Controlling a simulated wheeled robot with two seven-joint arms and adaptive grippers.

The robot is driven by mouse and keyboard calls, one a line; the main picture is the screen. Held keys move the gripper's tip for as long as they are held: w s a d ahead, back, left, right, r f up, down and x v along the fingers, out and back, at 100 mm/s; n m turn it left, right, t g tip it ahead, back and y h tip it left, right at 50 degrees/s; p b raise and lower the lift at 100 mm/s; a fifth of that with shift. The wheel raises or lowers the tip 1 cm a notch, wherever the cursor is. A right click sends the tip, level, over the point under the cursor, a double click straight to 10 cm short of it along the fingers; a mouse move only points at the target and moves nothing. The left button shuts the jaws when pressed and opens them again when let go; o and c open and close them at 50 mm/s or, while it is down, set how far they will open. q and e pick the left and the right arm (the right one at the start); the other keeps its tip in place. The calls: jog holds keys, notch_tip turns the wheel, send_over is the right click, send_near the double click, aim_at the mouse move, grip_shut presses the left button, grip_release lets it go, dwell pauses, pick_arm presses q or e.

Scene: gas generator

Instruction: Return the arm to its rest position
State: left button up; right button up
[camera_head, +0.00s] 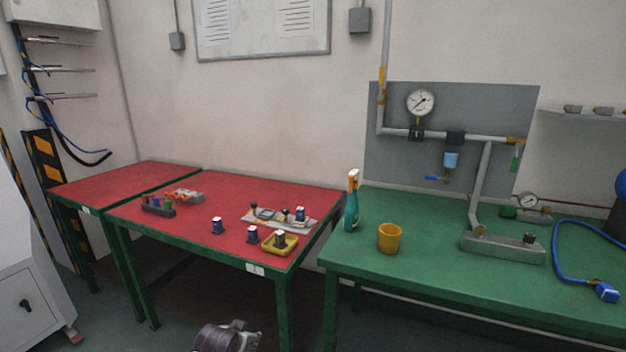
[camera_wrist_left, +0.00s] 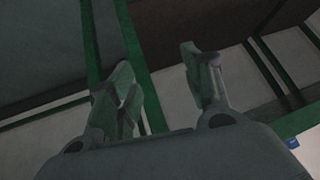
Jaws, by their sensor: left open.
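My left gripper (camera_head: 228,338) shows at the bottom edge of the head view, low in front of the red table and below its top. Only its upper part is in the frame. In the left wrist view its two fingers (camera_wrist_left: 160,75) are spread apart with nothing between them. Green table legs and dark floor lie beyond the fingers. My right gripper is in neither view.
The red table (camera_head: 225,198) holds small dark-blue pieces, a yellow tray (camera_head: 270,248) and a grey panel. The green table (camera_head: 420,255) holds a spray bottle (camera_head: 352,205), a yellow cup (camera_head: 390,238) and piping. Table legs stand near the left gripper.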

pick_arm(q)
jog(key=s+f+g, duration=0.3)
jog(key=s+f, duration=0.8)
jog(key=s, duration=0.4)
jog(key=s+f+g, duration=0.3)
jog(key=s+f, duration=0.9)
jog(key=s, duration=0.3)
jog(key=shift+s+d+n, duration=0.4)
jog(key=shift+d, duration=0.05)
